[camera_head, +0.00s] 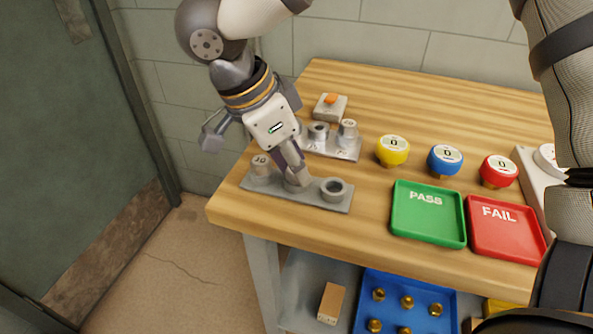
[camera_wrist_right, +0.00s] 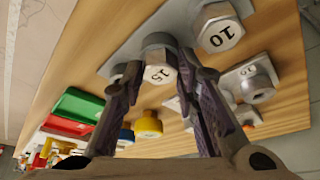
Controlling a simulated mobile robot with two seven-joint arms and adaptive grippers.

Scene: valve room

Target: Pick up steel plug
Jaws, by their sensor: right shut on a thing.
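The steel plug (camera_wrist_right: 160,70), a grey hex-topped piece marked 15, stands between the fingers of my right gripper (camera_wrist_right: 155,85) in the right wrist view. In the head view my right gripper (camera_head: 292,172) points down at the middle of the front grey plate (camera_head: 320,202), its fingers shut on the plug and mostly hiding it. I cannot tell whether the plug is clear of the plate. A second plug (camera_head: 261,165), marked 10, stands at the plate's left end; it also shows in the right wrist view (camera_wrist_right: 221,30). My left gripper is out of view.
An open grey ring (camera_head: 334,187) sits at the plate's right end. A rear plate (camera_head: 343,152) holds similar pieces behind my fingers. Yellow (camera_head: 393,150), blue (camera_head: 445,159) and red (camera_head: 498,169) gauges stand right, behind green PASS (camera_head: 428,224) and red FAIL (camera_head: 503,238) trays.

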